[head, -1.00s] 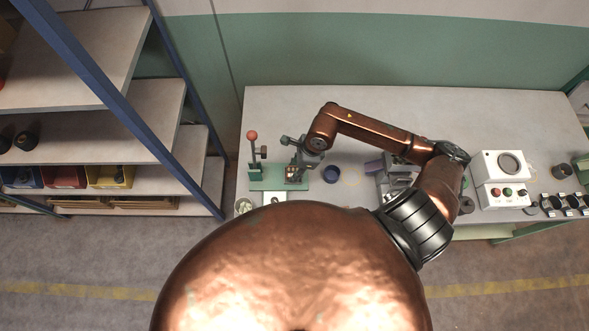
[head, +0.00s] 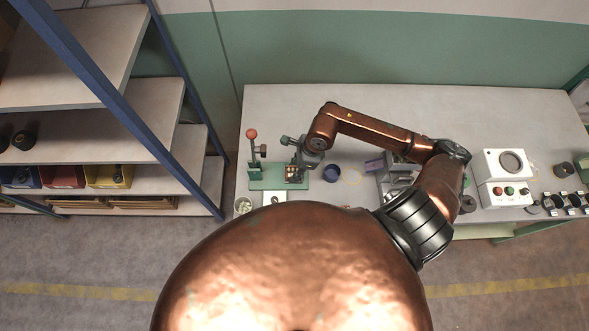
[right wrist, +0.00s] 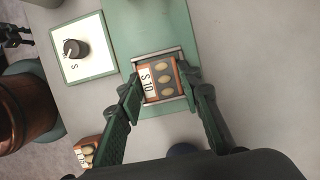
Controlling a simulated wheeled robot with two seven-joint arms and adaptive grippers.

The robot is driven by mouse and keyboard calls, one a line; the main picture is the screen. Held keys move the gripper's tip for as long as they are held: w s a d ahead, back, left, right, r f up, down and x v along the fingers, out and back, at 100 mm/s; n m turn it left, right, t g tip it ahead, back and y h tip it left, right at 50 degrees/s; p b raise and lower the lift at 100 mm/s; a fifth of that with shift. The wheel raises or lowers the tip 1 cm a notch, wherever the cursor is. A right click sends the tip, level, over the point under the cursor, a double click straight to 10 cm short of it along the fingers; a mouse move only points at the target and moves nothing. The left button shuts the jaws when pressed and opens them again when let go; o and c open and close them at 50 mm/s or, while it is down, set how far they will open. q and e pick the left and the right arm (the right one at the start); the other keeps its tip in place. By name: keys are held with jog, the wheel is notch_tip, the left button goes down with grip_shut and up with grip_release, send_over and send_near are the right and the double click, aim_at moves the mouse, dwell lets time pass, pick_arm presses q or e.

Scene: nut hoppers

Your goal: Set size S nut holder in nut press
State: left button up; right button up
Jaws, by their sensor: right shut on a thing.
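The size S nut holder (right wrist: 162,79) is a small orange-brown block with brass nuts and a white label reading "S 10". It lies between the grey rails of the nut press nest, on the press's green base (head: 262,184); it also shows in the head view (head: 292,170). My right gripper (right wrist: 164,88) is shut on the holder, with one green-padded finger on each side. The gripper (head: 297,164) reaches down at the right end of the press base. Whether the holder rests fully on the nest floor cannot be told. My left gripper is not identifiable in view.
The press lever has a red knob (head: 252,134). A blue cup (head: 331,173) stands right of the press. A white plate with a dark knob marked S (right wrist: 83,48) lies in front. Another orange block with nuts (right wrist: 87,152) sits nearby. A white control box (head: 502,178) stands right.

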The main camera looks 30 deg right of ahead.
jog(key=o, duration=1.2)
jog(key=shift+o, duration=0.8)
jog(key=o, duration=0.4)
jog(key=shift+c, duration=0.2)
jog(key=shift+r, duration=0.15)
jog(key=shift+r+p, duration=1.95)
jog(key=shift+r, duration=1.4)
